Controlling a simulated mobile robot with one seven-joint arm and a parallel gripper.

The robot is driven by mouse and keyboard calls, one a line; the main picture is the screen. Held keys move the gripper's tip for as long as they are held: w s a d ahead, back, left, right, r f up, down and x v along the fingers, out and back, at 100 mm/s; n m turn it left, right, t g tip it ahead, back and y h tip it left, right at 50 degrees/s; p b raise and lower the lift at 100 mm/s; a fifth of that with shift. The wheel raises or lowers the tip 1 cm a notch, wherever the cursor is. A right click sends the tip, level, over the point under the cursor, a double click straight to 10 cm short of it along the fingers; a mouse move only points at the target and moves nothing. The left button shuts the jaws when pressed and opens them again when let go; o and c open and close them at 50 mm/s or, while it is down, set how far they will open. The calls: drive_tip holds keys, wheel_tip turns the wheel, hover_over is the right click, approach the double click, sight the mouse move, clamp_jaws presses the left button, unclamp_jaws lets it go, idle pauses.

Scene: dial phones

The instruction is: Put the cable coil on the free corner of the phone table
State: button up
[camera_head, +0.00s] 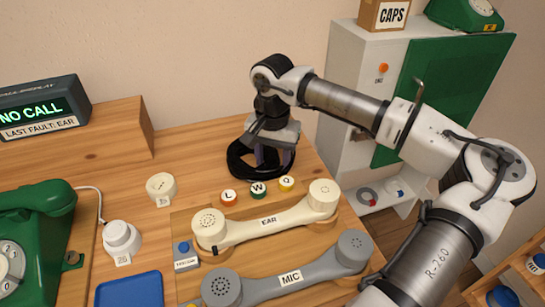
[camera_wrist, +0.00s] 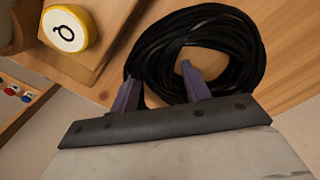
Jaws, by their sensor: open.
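The black cable coil (camera_head: 236,160) lies flat at the back right corner of the wooden phone table (camera_head: 110,172). It fills the upper middle of the wrist view (camera_wrist: 236,38) as a thick loop with bare wood in its hole. My gripper (camera_head: 273,160) points down at the coil, its purple fingers low over it. In the wrist view the open fingers (camera_wrist: 158,74) are spread across one side of the loop, one by the outer edge and one by the hole. Cable shows between them. Finger depth and contact are hard to tell.
Round caps L (camera_head: 229,198), W (camera_head: 258,190) and Q (camera_head: 286,183) stand just in front of the coil. A green phone (camera_head: 38,235) and blue tray (camera_head: 128,289) are left. A white cabinet (camera_head: 355,85) stands right.

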wheel_tip(320, 180, up, 12)
drive_tip(key=shift+r, duration=0.15)
idle(0.5)
